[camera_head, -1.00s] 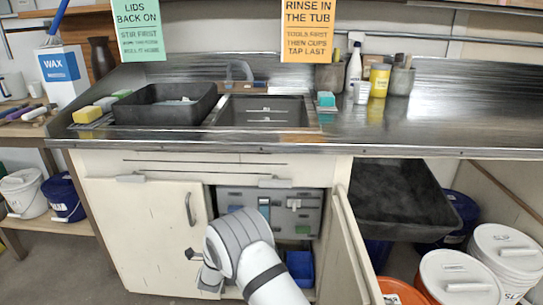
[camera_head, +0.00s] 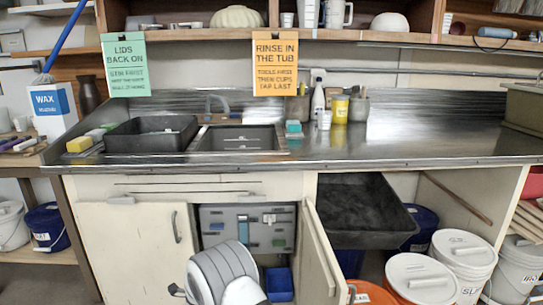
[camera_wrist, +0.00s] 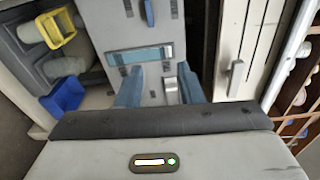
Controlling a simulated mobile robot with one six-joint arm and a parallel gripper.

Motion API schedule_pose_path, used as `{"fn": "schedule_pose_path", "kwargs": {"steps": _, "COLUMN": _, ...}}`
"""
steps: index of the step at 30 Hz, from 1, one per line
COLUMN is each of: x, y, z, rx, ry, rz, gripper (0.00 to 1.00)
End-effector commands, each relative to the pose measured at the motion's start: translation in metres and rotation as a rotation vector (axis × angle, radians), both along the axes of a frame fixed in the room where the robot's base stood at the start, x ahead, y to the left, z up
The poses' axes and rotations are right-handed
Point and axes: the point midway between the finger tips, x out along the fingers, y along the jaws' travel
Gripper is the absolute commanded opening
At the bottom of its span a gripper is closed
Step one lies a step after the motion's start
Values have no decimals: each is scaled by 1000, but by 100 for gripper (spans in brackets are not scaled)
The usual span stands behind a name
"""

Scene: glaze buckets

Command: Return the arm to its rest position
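My gripper (camera_wrist: 160,86) shows in the wrist view with its two blue-grey fingers apart and nothing between them. Beyond the fingers is a grey panel with a teal strip (camera_wrist: 138,54) and small fittings. In the head view my white and grey arm (camera_head: 222,274) is at the bottom, in front of the open cabinet under the sink; the fingers cannot be made out there. The same grey panel (camera_head: 230,229) shows inside that cabinet.
The right cabinet door (camera_head: 322,255) stands open beside my arm. A blue bin (camera_head: 279,284) sits low inside. A black tub (camera_head: 365,215) and white-lidded buckets (camera_head: 462,250) are to the right. The steel counter (camera_head: 430,130) is mostly clear on its right side.

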Motion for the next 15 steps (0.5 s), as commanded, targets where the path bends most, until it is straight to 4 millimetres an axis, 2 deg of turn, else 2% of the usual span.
{"fn": "schedule_pose_path", "kwargs": {"steps": 1, "x": -1, "y": -4, "z": 11, "rx": 28, "ry": 4, "rz": -18, "gripper": 34}}
{"fn": "schedule_pose_path", "kwargs": {"steps": 5, "x": 0, "y": -23, "z": 34, "rx": 118, "ry": 15, "rz": -86, "gripper": 34}}
{"fn": "schedule_pose_path", "kwargs": {"steps": 8, "x": 2, "y": -46, "z": 55, "rx": 205, "ry": 21, "rz": -157, "gripper": 34}}
{"fn": "schedule_pose_path", "kwargs": {"steps": 11, "x": 2, "y": -74, "z": 79, "rx": 306, "ry": 22, "rz": -242, "gripper": 34}}
{"fn": "schedule_pose_path", "kwargs": {"steps": 14, "x": 0, "y": -111, "z": 109, "rx": 440, "ry": 17, "rz": -352, "gripper": 34}}
{"fn": "schedule_pose_path", "kwargs": {"steps": 15, "x": -3, "y": -129, "z": 124, "rx": 509, "ry": 11, "rz": -406, "gripper": 34}}
